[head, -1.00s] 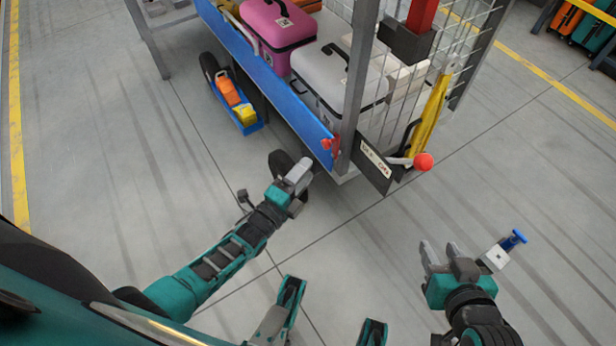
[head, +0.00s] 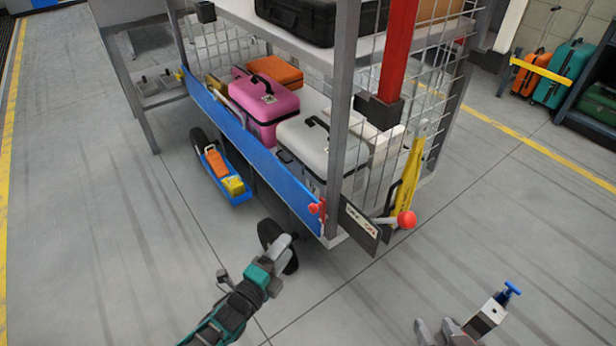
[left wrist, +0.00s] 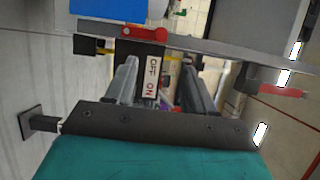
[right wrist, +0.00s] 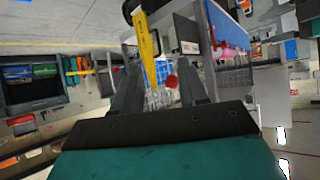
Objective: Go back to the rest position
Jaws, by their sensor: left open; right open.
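My left gripper (head: 284,246) hangs in front of the near end of the luggage cart, low beside its black wheel. In the left wrist view its two fingers (left wrist: 162,82) are apart with nothing between them; the cart's ON/OFF plate lies behind. My right gripper (head: 434,330) is at the bottom edge of the head view, partly cut off, right of the cart. In the right wrist view its fingers (right wrist: 158,85) are apart and empty, with the yellow lever and red knob beyond.
The cart's blue side rail (head: 245,142), red ball knob (head: 406,218) and ON/OFF plate (head: 360,228) face me. It carries a pink case (head: 264,100) and a grey case (head: 318,148). Grey floor is open around.

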